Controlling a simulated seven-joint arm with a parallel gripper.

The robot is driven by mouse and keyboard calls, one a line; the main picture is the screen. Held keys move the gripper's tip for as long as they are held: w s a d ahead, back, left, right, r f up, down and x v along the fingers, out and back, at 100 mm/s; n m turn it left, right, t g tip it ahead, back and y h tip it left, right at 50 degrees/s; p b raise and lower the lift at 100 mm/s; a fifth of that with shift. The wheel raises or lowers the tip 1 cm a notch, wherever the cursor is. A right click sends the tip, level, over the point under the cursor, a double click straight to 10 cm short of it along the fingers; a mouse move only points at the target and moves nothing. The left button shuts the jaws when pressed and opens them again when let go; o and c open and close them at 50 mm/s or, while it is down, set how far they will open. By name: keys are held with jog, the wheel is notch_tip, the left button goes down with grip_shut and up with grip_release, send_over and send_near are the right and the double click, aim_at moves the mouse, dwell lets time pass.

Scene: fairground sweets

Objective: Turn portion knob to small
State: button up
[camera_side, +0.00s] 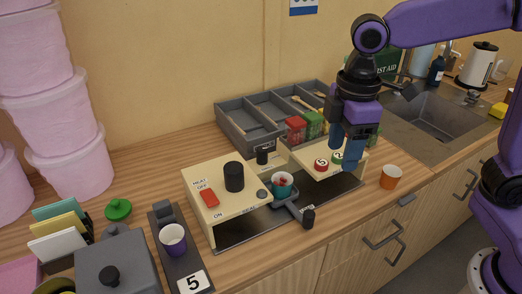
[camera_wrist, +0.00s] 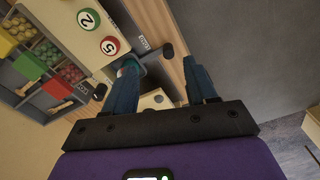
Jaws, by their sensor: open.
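A cream machine (camera_side: 225,215) stands on the counter. It carries a large black cylinder (camera_side: 234,177), a red switch (camera_side: 209,198) marked HEAT, OFF and ON, and a small grey round part (camera_side: 262,194). A smaller black knob-like part (camera_side: 262,156) stands behind. The lettering is too small to tell which is the portion knob or its setting. My gripper (camera_side: 344,158) is open and empty, pointing down above the right cream section with the red 5 and green 2 discs. In the wrist view my gripper (camera_wrist: 160,65) shows fingers apart, with a black handle (camera_wrist: 166,50) beyond.
A teal cup (camera_side: 282,184) with red contents sits in a grey holder, with a black handle (camera_side: 308,217) in front. An orange cup (camera_side: 391,177) stands at right. A purple cup (camera_side: 173,238) is front left.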

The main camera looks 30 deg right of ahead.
jog(key=w+a+r+n, duration=0.1)
jog(key=w+a, duration=0.1)
jog(key=w, duration=0.4)
jog(key=w+a+r, duration=0.2)
jog(key=w+a, duration=0.1)
jog(key=w, duration=0.2)
jog(key=n, duration=0.1)
send_over(261, 149)
notch_tip(261, 149, down, 16)
jog(key=shift+f, duration=0.25)
jog(key=c, duration=1.1)
